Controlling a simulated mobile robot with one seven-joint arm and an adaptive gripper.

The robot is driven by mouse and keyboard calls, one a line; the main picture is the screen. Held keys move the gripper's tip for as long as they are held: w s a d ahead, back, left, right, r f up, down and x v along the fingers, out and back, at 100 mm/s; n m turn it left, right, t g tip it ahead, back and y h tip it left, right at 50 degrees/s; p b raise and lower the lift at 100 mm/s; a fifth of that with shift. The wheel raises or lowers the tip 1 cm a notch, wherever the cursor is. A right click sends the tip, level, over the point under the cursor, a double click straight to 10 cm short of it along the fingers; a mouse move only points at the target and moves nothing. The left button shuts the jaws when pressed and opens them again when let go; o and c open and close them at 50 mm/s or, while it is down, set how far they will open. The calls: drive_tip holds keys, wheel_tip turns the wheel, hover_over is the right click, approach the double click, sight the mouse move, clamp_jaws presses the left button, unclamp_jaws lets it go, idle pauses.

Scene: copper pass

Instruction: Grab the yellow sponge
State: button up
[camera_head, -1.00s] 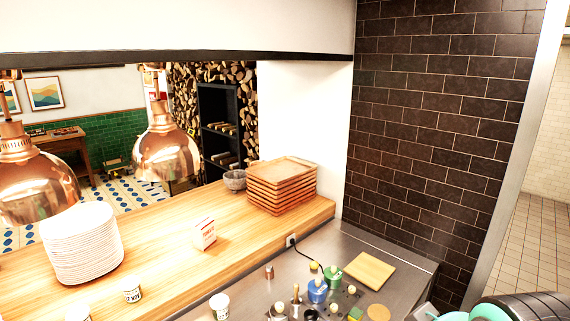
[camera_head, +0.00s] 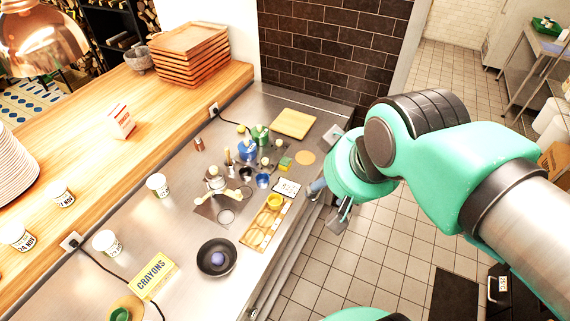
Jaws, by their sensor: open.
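A small yellow-and-green block (camera_head: 286,163), which looks like the sponge, lies on the steel counter (camera_head: 180,215). It is among small bottles and cups, in front of a wooden board. At this size I cannot make out its details. My gripper (camera_head: 338,212) hangs just past the counter's front edge, to the right of the block and nearer the camera. It is open, apart from the block, and partly hidden by my wrist.
Close to the block are a green bottle (camera_head: 260,135), a blue bottle (camera_head: 247,150), a round tan disc (camera_head: 305,158) and a white card (camera_head: 287,188). A wooden tray (camera_head: 255,240), a black bowl (camera_head: 217,257) and a crayons box (camera_head: 152,276) lie nearer.

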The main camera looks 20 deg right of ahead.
drive_tip(key=shift+o, duration=1.1)
